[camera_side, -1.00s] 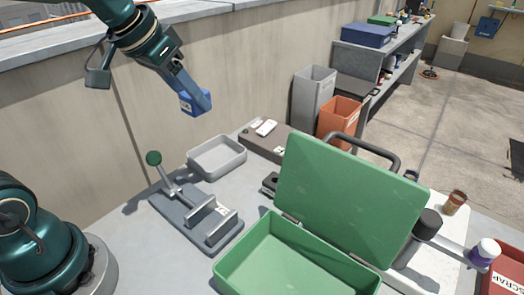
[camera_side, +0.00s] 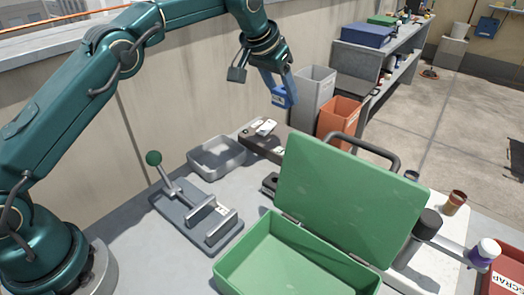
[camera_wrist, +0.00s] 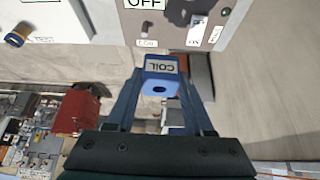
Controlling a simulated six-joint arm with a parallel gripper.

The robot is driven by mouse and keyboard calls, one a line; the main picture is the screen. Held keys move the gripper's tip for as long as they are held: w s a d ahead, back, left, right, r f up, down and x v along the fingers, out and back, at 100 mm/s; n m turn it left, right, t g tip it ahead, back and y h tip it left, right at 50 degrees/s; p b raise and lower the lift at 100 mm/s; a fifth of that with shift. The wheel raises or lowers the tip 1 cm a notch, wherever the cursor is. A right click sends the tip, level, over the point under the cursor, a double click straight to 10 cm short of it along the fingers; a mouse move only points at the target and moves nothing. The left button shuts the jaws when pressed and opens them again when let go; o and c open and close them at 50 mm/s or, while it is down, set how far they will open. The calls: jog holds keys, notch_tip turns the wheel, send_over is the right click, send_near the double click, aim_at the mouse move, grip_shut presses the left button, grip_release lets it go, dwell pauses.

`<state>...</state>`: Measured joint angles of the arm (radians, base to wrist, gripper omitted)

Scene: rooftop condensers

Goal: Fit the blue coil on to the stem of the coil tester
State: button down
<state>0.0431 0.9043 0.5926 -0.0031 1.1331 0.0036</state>
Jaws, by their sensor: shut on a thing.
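The blue coil (camera_side: 281,98) is a small block held in the air by my gripper (camera_side: 287,88), near the wall behind the worktop. In the wrist view the coil (camera_wrist: 160,66) sits between the two fingers, with an upside-down COIL label and a round hole. My gripper (camera_wrist: 160,92) is shut on it. A long dark unit with white labels (camera_side: 262,142) lies below the coil, behind the green case; it may be the coil tester. The wrist view shows a grey labelled panel (camera_wrist: 120,28) beyond the coil, apart from it. I cannot make out the stem clearly.
An open green case (camera_side: 345,200) with raised lid fills the middle front. A grey tray (camera_side: 216,157) and a lever clamp (camera_side: 200,215) stand to its left. A grey bin (camera_side: 314,95) and an orange bin (camera_side: 338,118) stand behind. The air around the coil looks clear.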

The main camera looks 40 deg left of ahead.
jog(key=shift+w+d+f, duration=0.35)
jog(key=shift+d+f, duration=0.2)
jog(key=shift+f, duration=0.25)
jog(key=shift+w+d+f, duration=0.3)
jog(key=shift+d+f, duration=0.25)
jog(key=shift+f, duration=0.3)
jog(key=shift+w+d+f, duration=0.35)
jog(key=shift+d+f, duration=0.2)
jog(key=shift+f, duration=2.05)
jog(key=shift+f, duration=1.35)
jog(key=shift+c, duration=1)
grip_release()
jog(key=shift+r, duration=0.1)
jog(key=shift+v, duration=2.5)
